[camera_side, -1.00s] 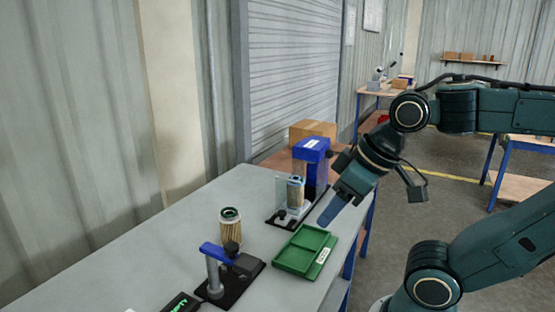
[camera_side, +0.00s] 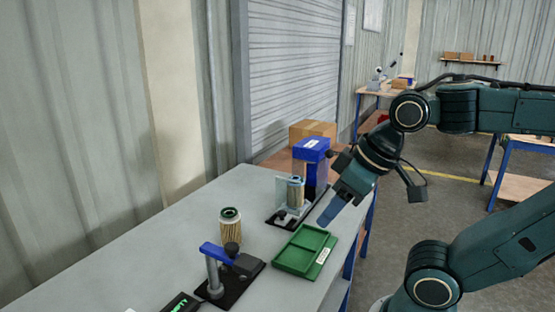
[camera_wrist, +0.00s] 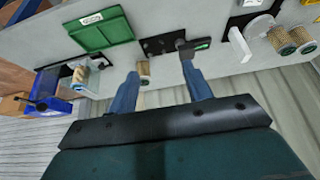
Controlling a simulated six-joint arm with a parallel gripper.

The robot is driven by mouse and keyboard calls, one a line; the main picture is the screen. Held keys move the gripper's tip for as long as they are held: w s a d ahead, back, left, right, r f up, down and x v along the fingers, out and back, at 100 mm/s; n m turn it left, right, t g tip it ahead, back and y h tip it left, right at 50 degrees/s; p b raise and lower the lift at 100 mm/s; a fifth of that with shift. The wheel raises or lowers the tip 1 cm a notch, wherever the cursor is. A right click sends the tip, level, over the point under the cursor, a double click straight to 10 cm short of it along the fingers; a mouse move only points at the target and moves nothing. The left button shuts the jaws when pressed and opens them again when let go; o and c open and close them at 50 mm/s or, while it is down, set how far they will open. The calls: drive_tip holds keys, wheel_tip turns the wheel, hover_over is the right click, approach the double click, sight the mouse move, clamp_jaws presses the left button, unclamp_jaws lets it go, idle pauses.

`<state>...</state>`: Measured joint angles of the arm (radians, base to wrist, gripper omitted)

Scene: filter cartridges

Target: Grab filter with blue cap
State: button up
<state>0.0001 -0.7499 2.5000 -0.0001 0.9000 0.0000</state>
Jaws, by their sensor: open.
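A pleated filter with a bluish cap (camera_side: 295,190) stands upright in a fixture with a clear guard and a blue block. It also appears at the left of the wrist view (camera_wrist: 81,75), where its cap colour is unclear. Another tan filter with a dark cap (camera_side: 230,226) stands on the bench; in the wrist view this filter (camera_wrist: 143,72) shows beyond the fingertips, nearer the left finger. My gripper (camera_side: 330,212) is open and empty, beside the fixture on its right in the side view. Its two blue fingers (camera_wrist: 160,76) are spread apart in the wrist view.
A green tray (camera_side: 297,262) lies on the grey bench near its right edge. A clamp stand with a blue arm (camera_side: 217,254) stands in front of the dark-capped filter. More filters (camera_wrist: 280,40) show at the wrist view's upper right. The bench's left side is mostly clear.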

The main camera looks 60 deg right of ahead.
drive_tip(key=o, duration=0.4)
